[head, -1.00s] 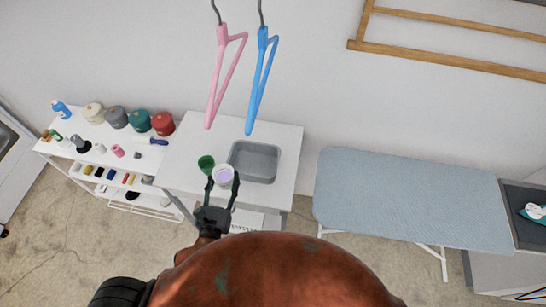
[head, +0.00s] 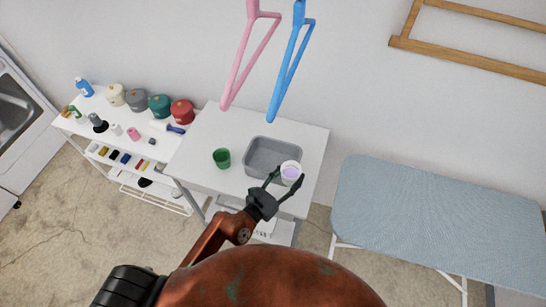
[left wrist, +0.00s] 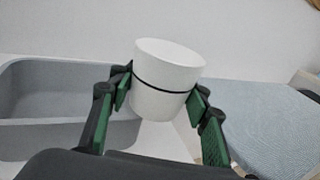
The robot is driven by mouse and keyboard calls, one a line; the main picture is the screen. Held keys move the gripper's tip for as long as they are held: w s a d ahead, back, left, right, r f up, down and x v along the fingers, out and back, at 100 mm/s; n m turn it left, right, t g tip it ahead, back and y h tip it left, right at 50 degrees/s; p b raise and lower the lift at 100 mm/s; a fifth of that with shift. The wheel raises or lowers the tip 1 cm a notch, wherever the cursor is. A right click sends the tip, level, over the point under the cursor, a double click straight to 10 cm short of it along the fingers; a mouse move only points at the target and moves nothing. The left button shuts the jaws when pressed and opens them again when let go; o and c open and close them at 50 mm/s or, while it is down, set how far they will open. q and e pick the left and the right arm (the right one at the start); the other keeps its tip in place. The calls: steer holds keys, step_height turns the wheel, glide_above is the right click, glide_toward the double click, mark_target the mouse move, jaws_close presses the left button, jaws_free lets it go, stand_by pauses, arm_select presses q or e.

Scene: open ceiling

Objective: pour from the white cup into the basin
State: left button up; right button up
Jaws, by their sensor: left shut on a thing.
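The white cup (head: 291,172) holds something pale purple and shows at the front right corner of the grey basin (head: 250,165) in the head view. My left gripper (head: 285,180) is shut on the cup. In the left wrist view the cup (left wrist: 167,80) sits between the green finger pads, slightly tilted, with the basin (left wrist: 60,138) to its left. The cup's contents are hidden in that view. My right gripper is not in view.
A green cup (head: 221,158) stands on the white table (head: 205,178) left of the basin. Pink (head: 247,55) and blue (head: 290,60) hangers hang above the table. A blue ironing board (head: 435,212) stands to the right. A shelf (head: 120,150) with several jars is at left.

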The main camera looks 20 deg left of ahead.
mark_target(285, 166)
arm_select(q)
steer(key=shift+a, duration=0.1)
steer(key=shift+w+a, duration=0.1)
steer(key=shift+w, duration=0.05)
steer(key=shift+w+a+f+n+g+p, duration=0.3)
steer(key=shift+n+p, duration=0.2)
steer(key=shift+n, duration=0.3)
steer(key=shift+w+a+r+n+g+p, duration=0.4)
steer(key=shift+r+n+p, duration=0.1)
steer(key=shift+n+p, duration=0.35)
steer(key=shift+w+a+r+n+g+p, duration=0.3)
steer(key=shift+w+a+r+n+p, duration=0.1)
steer(key=shift+n+p, duration=0.25)
steer(key=shift+w+a+f, duration=0.1)
steer(key=shift+f, duration=0.25)
steer(key=shift+w+n, duration=0.1)
steer(key=shift+n, duration=0.2)
steer(key=shift+w+a+f+g+h+b, duration=0.2)
steer(key=shift+a+g+h+b, duration=0.05)
steer(key=shift+g+h+b, duration=0.05)
steer(key=shift+w+a+f+n+g, duration=0.2)
steer(key=shift+f+n+g, duration=0.25)
steer(key=shift+n, duration=0.45)
